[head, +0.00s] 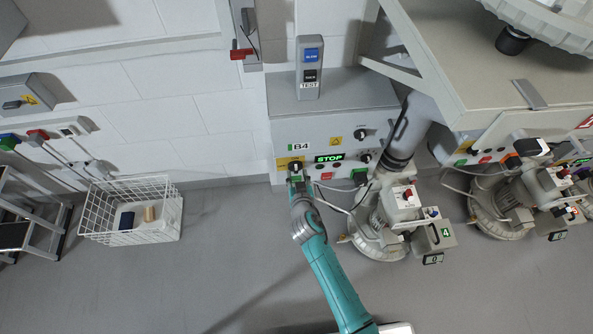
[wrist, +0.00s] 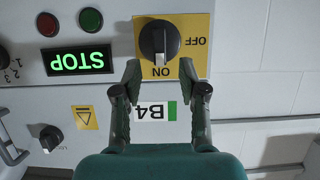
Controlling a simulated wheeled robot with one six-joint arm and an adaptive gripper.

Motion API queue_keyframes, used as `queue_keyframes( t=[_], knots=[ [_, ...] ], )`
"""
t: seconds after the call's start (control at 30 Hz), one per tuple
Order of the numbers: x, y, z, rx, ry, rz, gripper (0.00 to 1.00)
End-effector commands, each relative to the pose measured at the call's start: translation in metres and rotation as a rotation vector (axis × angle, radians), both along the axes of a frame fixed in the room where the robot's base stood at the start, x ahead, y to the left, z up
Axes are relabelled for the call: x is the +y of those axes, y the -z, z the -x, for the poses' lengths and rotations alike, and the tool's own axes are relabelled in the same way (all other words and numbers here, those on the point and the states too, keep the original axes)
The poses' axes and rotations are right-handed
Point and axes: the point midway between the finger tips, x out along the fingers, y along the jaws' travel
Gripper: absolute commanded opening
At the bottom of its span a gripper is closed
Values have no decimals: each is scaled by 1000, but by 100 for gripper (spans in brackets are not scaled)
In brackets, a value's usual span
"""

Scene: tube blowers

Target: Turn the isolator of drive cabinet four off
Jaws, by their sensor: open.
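The drive cabinet (head: 283,125) labelled B4 is grey and stands against the wall. Its isolator is a black rotary knob (wrist: 159,40) on a yellow plate (wrist: 196,62) marked ON and OFF. The wrist view is upside down. There the knob's grip bar stands vertical, in line with ON; OFF is to its right. In the head view the yellow plate (head: 283,163) is at the cabinet's lower left, partly hidden by my gripper (head: 296,169). My gripper also shows in the wrist view (wrist: 160,68). It is open and empty, fingertips on either side just below the knob; contact cannot be told.
A lit STOP display (wrist: 78,60) sits beside the isolator, with red and green buttons (wrist: 91,20) and another black knob (wrist: 51,138). A TEST post (head: 310,75) stands on the cabinet. A white wire basket (head: 105,212) is on the floor at left. Blower machinery (head: 380,230) crowds the right.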

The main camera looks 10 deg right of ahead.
Motion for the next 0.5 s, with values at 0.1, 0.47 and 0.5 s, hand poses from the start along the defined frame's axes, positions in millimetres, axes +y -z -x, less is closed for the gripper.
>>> queue_keyframes(
  t=[0.1, 0.47, 0.5],
  knots=[
    [0, 5, -15, -1, 0, 0, 42],
    [0, 11, -29, -1, -1, 0, 42],
    [0, 11, -29, -1, -1, 0, 42]
  ],
)
